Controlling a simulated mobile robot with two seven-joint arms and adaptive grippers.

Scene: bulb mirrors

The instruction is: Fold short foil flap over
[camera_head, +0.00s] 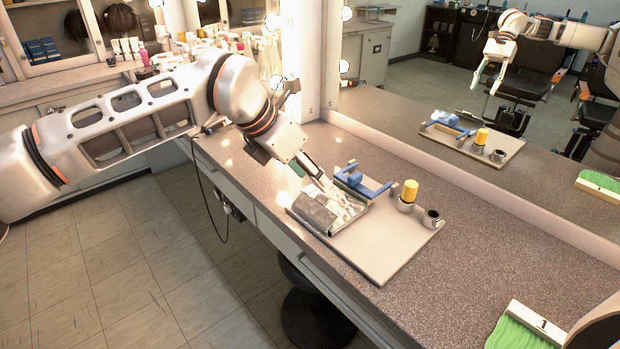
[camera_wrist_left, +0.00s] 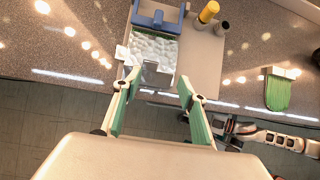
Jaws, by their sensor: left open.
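A silver foil sheet (camera_head: 343,203) lies on a beige board (camera_head: 375,250) on the counter. Crumpled white-silver material covers its middle, and a flatter grey flap (camera_head: 317,213) shows at the near-left side. In the left wrist view the foil (camera_wrist_left: 150,48) lies beyond my fingers, with a grey piece (camera_wrist_left: 157,72) near their tips. My left gripper (camera_head: 323,183) is over the foil, tilted down; its green-padded fingers (camera_wrist_left: 160,80) are apart. Whether they touch the foil I cannot tell. My right arm appears to show at lower right in the left wrist view; its jaws are unclear.
A blue frame (camera_head: 368,187) stands behind the foil. A yellow cylinder in a holder (camera_head: 409,193) and a dark-mouthed cup (camera_head: 432,218) stand on the board's right. A green brush (camera_head: 525,327) lies farther right. The mirror borders the back; the counter between board and brush is clear.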

